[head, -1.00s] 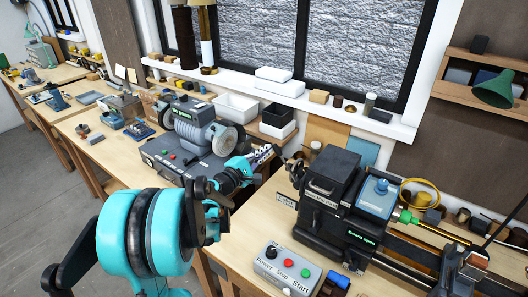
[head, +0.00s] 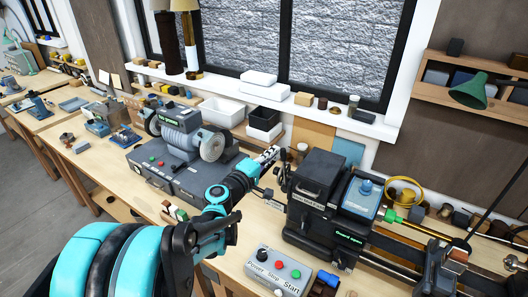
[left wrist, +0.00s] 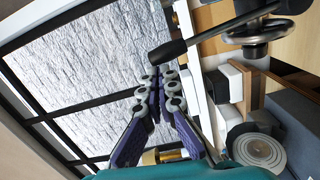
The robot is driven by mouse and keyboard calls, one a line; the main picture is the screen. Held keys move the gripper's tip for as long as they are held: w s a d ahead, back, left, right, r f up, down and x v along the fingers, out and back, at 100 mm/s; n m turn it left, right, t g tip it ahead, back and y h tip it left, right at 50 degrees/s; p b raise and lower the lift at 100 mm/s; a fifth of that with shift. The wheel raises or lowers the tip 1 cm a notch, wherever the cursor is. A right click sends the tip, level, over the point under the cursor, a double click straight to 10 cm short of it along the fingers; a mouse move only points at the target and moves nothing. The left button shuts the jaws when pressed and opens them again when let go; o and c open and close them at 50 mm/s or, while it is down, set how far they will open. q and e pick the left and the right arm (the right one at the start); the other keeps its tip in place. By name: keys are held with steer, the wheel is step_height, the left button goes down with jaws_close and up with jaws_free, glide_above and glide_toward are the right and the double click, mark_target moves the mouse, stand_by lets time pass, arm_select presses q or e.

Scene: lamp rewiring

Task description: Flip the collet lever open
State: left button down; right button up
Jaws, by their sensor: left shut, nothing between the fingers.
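The dark lathe (head: 318,178) with a green-lit display stands at the right of the bench. The collet lever (left wrist: 205,36) is a black handle in the left wrist view. It runs from a metal spindle end (left wrist: 255,28) at upper right to a rounded tip at the left. My left gripper (head: 270,155) is at the left end of the lathe. In the left wrist view its fingertips (left wrist: 163,80) are shut and empty, just below the lever's tip. I cannot tell whether they touch it. In the head view the lever is small and hard to make out. My right gripper is not in view.
A grey control box (head: 279,270) with coloured buttons sits in front of the lathe. A bench grinder (head: 182,135) stands left of my gripper. White and black bins (head: 264,120) sit behind, below the window sill.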

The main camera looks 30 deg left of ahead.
arm_select(q)
steer(key=shift+s+d+r, duration=0.1)
steer(key=shift+d+r, duration=0.1)
steer(key=shift+d, duration=0.9)
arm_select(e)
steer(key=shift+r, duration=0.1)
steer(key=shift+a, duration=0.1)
